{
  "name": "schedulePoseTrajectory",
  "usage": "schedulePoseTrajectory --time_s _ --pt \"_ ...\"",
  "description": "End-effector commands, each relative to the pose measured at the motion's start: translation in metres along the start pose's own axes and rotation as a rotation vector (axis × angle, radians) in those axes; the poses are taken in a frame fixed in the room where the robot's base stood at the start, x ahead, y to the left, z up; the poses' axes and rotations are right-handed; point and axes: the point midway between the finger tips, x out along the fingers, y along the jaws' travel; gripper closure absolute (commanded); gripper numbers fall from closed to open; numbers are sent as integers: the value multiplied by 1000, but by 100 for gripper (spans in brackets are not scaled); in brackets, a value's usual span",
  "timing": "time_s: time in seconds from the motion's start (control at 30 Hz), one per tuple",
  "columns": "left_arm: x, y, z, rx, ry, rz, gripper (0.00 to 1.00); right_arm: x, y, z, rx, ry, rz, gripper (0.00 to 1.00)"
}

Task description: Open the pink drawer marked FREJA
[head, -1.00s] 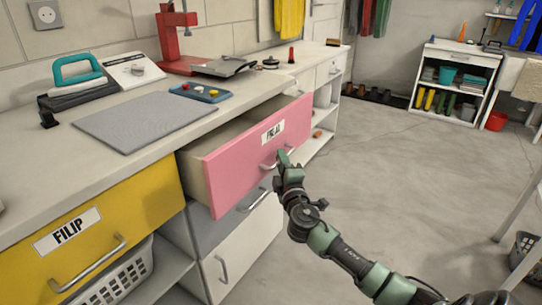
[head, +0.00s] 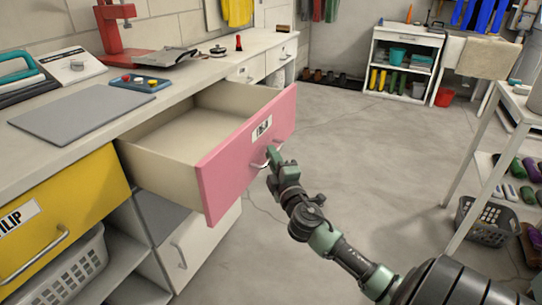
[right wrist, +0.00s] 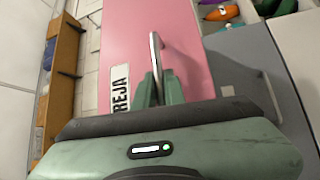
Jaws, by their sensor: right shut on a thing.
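The pink drawer (head: 248,158) stands well out from the counter in the head view, and its empty light interior (head: 190,132) shows. My right gripper (head: 272,158) is shut on the drawer's metal handle (head: 262,164). In the right wrist view the handle (right wrist: 155,52) runs between the green fingers (right wrist: 157,88), against the pink front (right wrist: 178,40). My left gripper is not in view.
A yellow drawer (head: 62,215) marked FILIP is at the left, above a white basket (head: 75,272). The counter holds a grey mat (head: 75,108) and a red press (head: 112,28). Open floor (head: 350,150) lies right of the drawer. A table (head: 505,105) and dark basket (head: 487,222) stand far right.

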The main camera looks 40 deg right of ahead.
Motion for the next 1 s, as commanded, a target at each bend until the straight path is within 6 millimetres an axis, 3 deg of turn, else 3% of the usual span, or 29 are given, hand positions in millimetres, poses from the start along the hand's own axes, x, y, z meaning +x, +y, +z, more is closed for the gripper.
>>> schedulePoseTrajectory --time_s 0.13,0.17,0.2,0.57,1.0 --pt "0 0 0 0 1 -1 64 -1 -2 -1 1 3 -4 100" --pt "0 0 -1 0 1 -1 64 -1 -2 -1 1 3 -4 86" --pt "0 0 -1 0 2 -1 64 -1 -2 -1 1 3 -4 81" --pt "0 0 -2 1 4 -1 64 -4 -2 -1 1 1 -3 81" --pt "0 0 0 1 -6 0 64 -70 -2 -1 2 2 -4 81"
